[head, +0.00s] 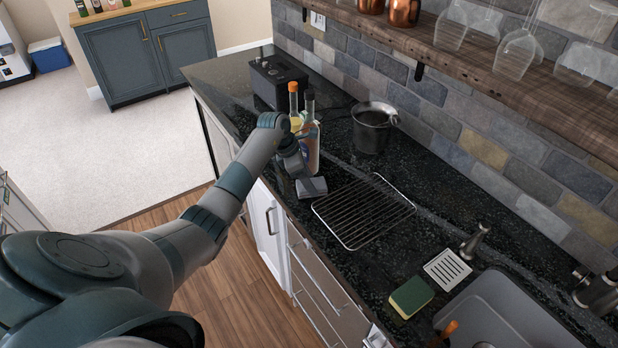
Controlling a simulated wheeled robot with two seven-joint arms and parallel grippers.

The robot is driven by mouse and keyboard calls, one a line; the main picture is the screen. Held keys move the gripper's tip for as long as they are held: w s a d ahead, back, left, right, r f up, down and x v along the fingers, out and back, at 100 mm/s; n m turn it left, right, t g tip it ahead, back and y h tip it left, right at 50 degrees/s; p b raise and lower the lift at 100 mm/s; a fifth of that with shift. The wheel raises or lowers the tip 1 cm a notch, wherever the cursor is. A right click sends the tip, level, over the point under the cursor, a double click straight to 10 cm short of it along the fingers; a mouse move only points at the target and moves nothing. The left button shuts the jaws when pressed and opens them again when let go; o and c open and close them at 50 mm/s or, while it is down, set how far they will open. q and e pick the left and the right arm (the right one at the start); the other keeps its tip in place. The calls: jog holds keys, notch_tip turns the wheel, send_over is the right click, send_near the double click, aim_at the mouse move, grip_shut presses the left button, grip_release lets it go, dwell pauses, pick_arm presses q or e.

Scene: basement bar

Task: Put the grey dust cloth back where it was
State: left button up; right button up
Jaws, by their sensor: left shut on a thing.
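The grey dust cloth (311,187) shows as a small flat grey piece at the front part of the black counter, just below the bottles and left of the wire rack. My left arm reaches in from the left, and my left gripper (297,170) is right at the cloth, shut on it. The fingertips are small and partly hidden by the wrist, so the exact grip does not show. I cannot tell whether the cloth touches the counter. My right gripper is not in view.
Two bottles (311,145) stand close behind my left gripper. A black toaster (277,82), a metal pot (372,128), a wire rack (364,210), a green-yellow sponge (411,297), a soap dish (447,270) and a sink (510,318) line the counter. A wooden shelf (520,75) with glasses overhangs the back.

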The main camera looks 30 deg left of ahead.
pick_arm(q)
jog(key=shift+f, duration=0.15)
jog(key=o, duration=0.9)
jog(key=shift+r, duration=0.2)
jog(key=shift+a+r, duration=0.15)
jog(key=shift+r, duration=0.1)
jog(key=shift+b+v, duration=2.35)
jog(key=shift+v, duration=3.3)
jog(key=shift+s, duration=0.1)
